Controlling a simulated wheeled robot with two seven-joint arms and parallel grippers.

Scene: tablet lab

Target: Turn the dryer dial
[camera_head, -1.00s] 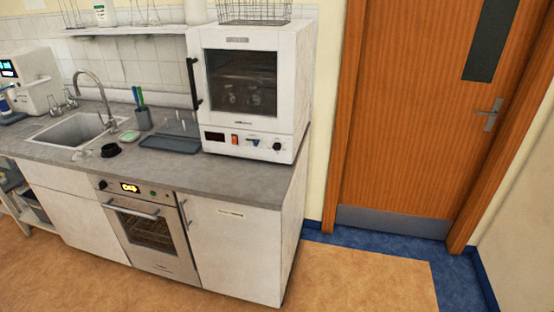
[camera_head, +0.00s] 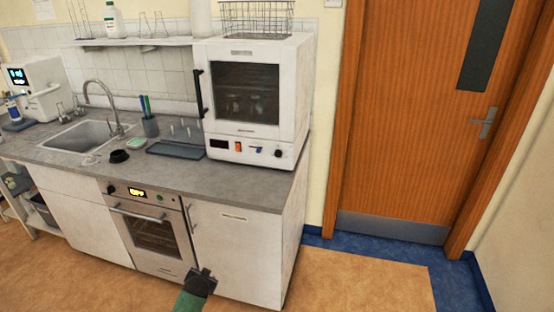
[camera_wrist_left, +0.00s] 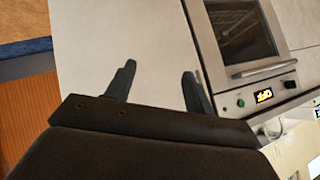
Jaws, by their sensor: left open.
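The white dryer (camera_head: 233,140) stands on the right end of the counter, its windowed door shut. Its lower panel has a dark display (camera_head: 219,144), an orange switch (camera_head: 239,146), a small blue control (camera_head: 258,149) and a round black dial (camera_head: 278,152) at the right. My left gripper (camera_head: 203,272) is at the bottom of the head view, well below the dryer, in front of the lower cabinet. In the left wrist view its fingers (camera_wrist_left: 158,82) are apart with nothing between them. The dryer is not recognisable in that view. My right gripper is not in view.
A built-in oven (camera_head: 152,232) with a lit display sits under the counter (camera_head: 190,174); it also shows in the left wrist view (camera_wrist_left: 240,40). White cabinet doors (camera_head: 236,252) flank it. A grey tray (camera_head: 176,150) lies left of the dryer. A wooden door (camera_head: 410,120) stands right.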

